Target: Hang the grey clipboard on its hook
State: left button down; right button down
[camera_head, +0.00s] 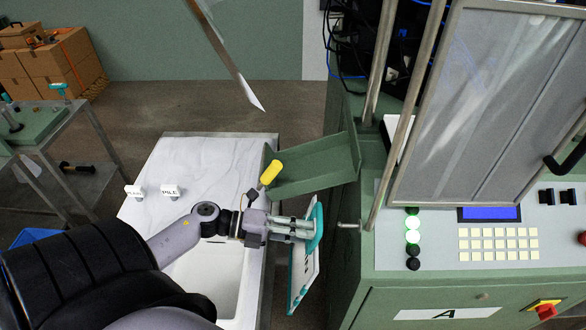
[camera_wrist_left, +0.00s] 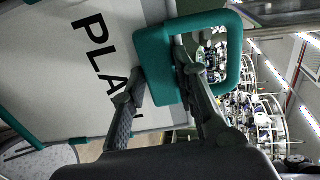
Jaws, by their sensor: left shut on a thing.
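My left gripper (camera_head: 309,229) is shut on the clipboard (camera_head: 302,274) at its teal clip end. The clipboard hangs below the fingers, seen nearly edge-on, with a teal border. In the left wrist view its pale grey-white face (camera_wrist_left: 65,60) shows black letters reading "PLA", the rest covered. The left gripper (camera_wrist_left: 160,78) grips the teal clip (camera_wrist_left: 240,70), which has a square opening. A short metal peg (camera_head: 349,225), seemingly the hook, sticks out from the green machine just right of the clip. The clip and peg look apart. My right gripper is not in view.
A green tray (camera_head: 318,165) juts from the machine above the gripper, with a yellow-handled item (camera_head: 271,172) at its left. A white sink counter (camera_head: 190,155) with two small labels (camera_head: 170,190) lies under my arm. The control panel (camera_head: 480,230) is to the right.

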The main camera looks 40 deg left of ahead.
pick_arm(q)
jog(key=x, duration=0.7)
jog(key=shift+w+d, duration=0.2)
jog(key=shift+d, duration=0.05)
dwell(0.5)
dwell(0.6)
jog(key=c, duration=1.2)
grip_release()
jog(key=v, duration=1.2)
